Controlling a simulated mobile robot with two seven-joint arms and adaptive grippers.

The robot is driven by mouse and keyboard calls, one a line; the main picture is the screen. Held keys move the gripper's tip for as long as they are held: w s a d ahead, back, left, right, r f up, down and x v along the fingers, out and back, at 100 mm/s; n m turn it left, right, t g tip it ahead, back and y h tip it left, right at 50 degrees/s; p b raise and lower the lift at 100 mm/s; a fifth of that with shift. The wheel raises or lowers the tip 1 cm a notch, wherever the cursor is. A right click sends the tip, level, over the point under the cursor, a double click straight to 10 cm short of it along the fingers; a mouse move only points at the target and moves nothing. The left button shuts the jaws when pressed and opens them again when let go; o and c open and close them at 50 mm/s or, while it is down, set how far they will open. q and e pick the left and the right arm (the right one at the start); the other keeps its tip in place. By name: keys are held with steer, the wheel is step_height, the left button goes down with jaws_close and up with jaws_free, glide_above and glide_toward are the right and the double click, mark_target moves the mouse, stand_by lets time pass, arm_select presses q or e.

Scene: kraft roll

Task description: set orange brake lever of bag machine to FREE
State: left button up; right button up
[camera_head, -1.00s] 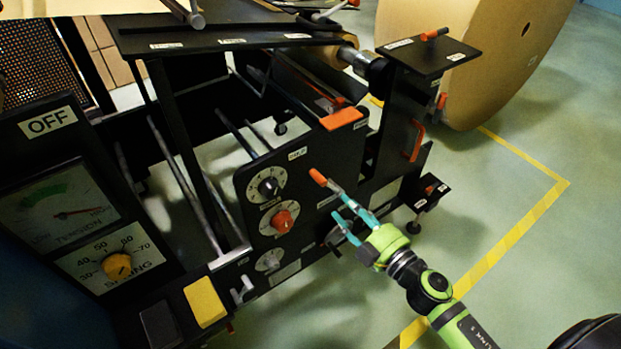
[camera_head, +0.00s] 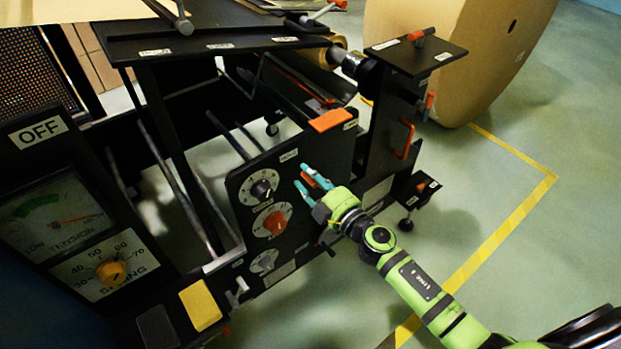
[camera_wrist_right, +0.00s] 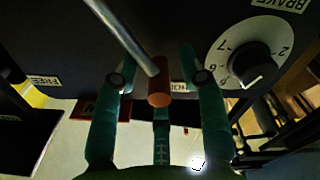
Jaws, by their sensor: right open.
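The brake lever is a grey rod with an orange grip (camera_wrist_right: 159,88). In the wrist view the rod comes down from the upper left, and the grip lies between the spread fingers of my right gripper (camera_wrist_right: 157,70). A gap shows on both sides, so the gripper is open around the grip. In the head view my right gripper (camera_head: 304,178) is at the front panel, its teal fingers partly hiding the orange grip (camera_head: 311,182). A FREE label (camera_wrist_right: 43,80) is at the left of the wrist view. A partly hidden label (camera_wrist_right: 181,88) is behind the grip. My left gripper is not in view.
The black panel (camera_head: 290,170) carries a brake dial (camera_wrist_right: 242,62), a red knob (camera_head: 276,222) and another dial beside the gripper. An orange handle (camera_head: 405,139) and a large kraft roll (camera_head: 450,55) stand further right.

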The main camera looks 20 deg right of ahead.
jaws_close()
